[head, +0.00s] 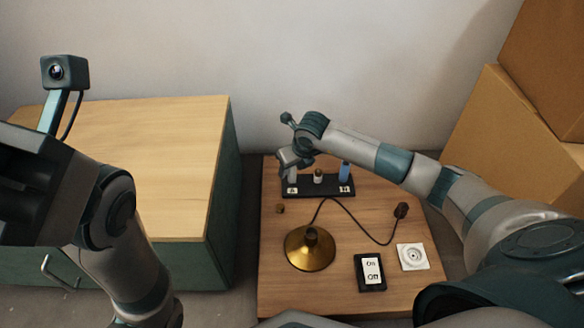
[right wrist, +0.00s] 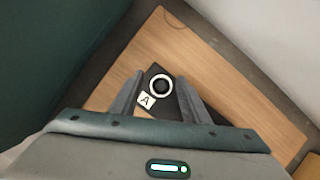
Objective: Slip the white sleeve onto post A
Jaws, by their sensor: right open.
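The black rack (head: 319,192) stands at the back of the small wooden table, with labels at both ends. In the right wrist view, the label A (right wrist: 146,100) lies beside a white ring with a dark centre, the white sleeve (right wrist: 152,86) seen end-on. It appears to be around post A, whose lower part is hidden. My right gripper (right wrist: 160,82) is open, a finger on each side of the sleeve. In the head view this gripper (head: 291,166) covers most of that post. My left gripper is only partly in view at the left edge, its fingertips not visible.
A short middle post (head: 318,176) and a blue sleeve (head: 344,171) stand on the rack. In front are a brass lamp base (head: 310,250) with cord, plug (head: 401,210), switch box (head: 370,271), white socket plate (head: 412,257) and small brown knob (head: 280,209). A cabinet (head: 150,150) stands left.

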